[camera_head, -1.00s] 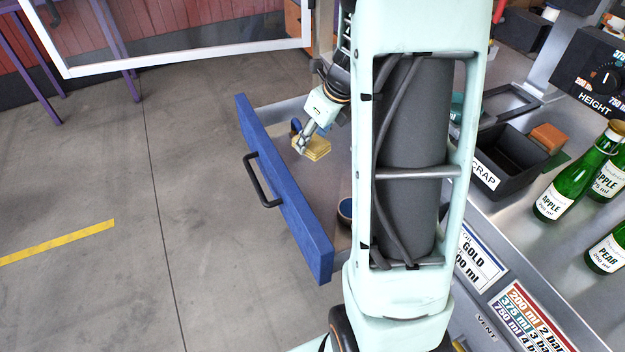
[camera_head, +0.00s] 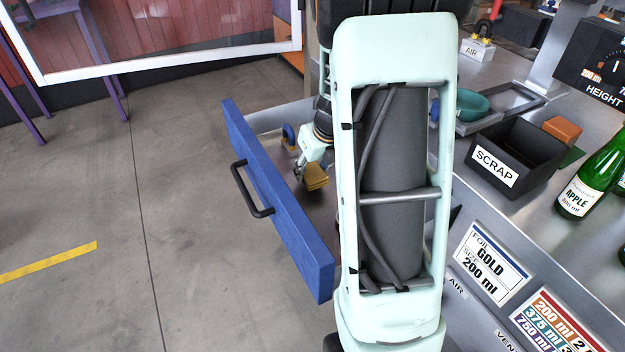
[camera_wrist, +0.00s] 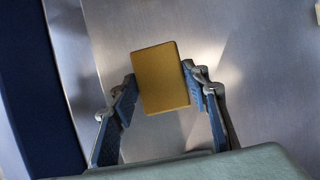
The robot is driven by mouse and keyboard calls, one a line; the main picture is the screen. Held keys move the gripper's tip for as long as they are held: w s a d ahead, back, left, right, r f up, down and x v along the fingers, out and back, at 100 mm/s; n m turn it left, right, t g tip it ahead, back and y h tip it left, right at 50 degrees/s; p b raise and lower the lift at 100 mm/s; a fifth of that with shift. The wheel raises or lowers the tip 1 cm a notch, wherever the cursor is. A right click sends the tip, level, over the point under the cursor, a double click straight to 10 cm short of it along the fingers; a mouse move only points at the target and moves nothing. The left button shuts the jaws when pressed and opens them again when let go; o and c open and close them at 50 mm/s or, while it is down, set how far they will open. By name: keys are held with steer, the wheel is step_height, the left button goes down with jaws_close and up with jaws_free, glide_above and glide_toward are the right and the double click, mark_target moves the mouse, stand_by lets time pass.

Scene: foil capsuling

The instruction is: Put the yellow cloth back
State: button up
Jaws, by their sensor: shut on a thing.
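The yellow cloth (camera_head: 316,177) is a small folded block inside the open blue-fronted drawer (camera_head: 270,195). In the wrist view the cloth (camera_wrist: 160,78) sits between the two fingers of my gripper (camera_wrist: 162,88), with a finger against each side. My gripper (camera_head: 304,170) is shut on it, over the drawer's grey metal floor (camera_wrist: 260,80). I cannot tell whether the cloth touches the floor. My arm hides the right part of the drawer in the head view.
A blue round item (camera_head: 289,135) is in the drawer's far end. The black handle (camera_head: 250,190) sticks out from the drawer front. The counter to the right holds a SCRAP bin (camera_head: 515,150), a teal bowl (camera_head: 468,104) and a green bottle (camera_head: 590,180).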

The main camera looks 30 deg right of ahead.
steer(key=shift+f+b, duration=0.35)
steer(key=shift+f, duration=0.9)
steer(key=shift+f, duration=0.2)
steer(key=o, duration=1.1)
steer(key=shift+r, duration=0.1)
steer(key=p+v, duration=0.5)
steer(key=v, duration=0.7)
steer(key=shift+r, duration=0.15)
